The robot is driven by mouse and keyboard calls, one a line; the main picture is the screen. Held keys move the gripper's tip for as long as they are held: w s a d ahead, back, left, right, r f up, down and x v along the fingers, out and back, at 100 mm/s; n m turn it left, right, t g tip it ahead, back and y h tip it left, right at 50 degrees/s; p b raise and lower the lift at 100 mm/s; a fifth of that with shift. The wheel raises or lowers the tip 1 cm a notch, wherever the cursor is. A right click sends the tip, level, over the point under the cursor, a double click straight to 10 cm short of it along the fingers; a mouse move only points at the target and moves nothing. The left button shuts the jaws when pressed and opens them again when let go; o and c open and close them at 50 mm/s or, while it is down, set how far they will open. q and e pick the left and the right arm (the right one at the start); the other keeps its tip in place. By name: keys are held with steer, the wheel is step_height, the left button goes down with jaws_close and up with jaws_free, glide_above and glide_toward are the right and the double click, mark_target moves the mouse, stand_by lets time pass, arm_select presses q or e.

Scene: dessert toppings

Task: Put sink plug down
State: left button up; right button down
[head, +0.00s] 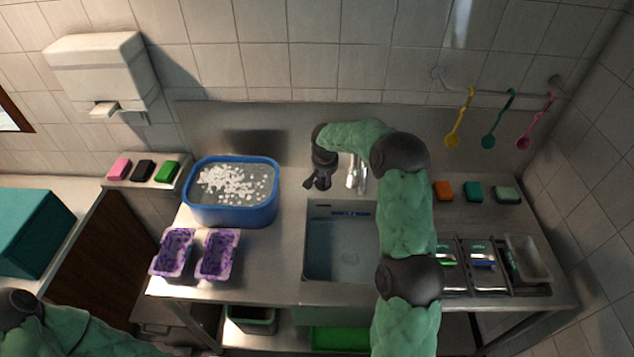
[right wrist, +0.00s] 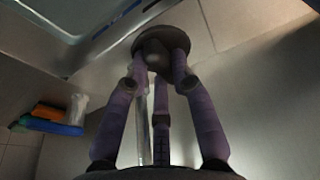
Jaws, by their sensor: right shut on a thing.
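My right gripper (head: 318,183) is above the metal counter behind the sink (head: 340,250), left of the tap (head: 356,175). In the right wrist view, the fingers of my right gripper (right wrist: 160,70) close around a dark round sink plug (right wrist: 152,36), which sits at their tips. In the head view the plug cannot be told apart from the dark fingers. From these views I cannot tell whether the plug touches the counter. The sink basin holds what looks like clear water. Only part of my left arm shows at the lower left; its gripper is out of view.
A blue tub (head: 232,213) with white bits stands left of the sink. Two purple trays (head: 217,254) are at the front left. Metal containers (head: 482,266) stand right of the sink, with sponges (head: 473,191) behind. Counter between tub and sink is clear.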

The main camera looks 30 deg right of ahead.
steer(key=w+f, duration=0.4)
steer(key=w+d+f, duration=0.1)
steer(key=w, duration=0.1)
steer(key=shift+w+f, duration=0.3)
steer(key=shift+f, duration=0.1)
steer(key=shift+w+d+f, duration=0.1)
steer(key=shift+w+f, duration=0.45)
steer(key=shift+f, duration=0.1)
steer(key=x, duration=0.3)
steer(key=shift+s+a+f, duration=0.15)
steer(key=shift+s+a, duration=0.05)
steer(key=shift+f, duration=0.15)
steer(key=c, duration=1)
jaws_free()
steer(key=shift+c, duration=0.2)
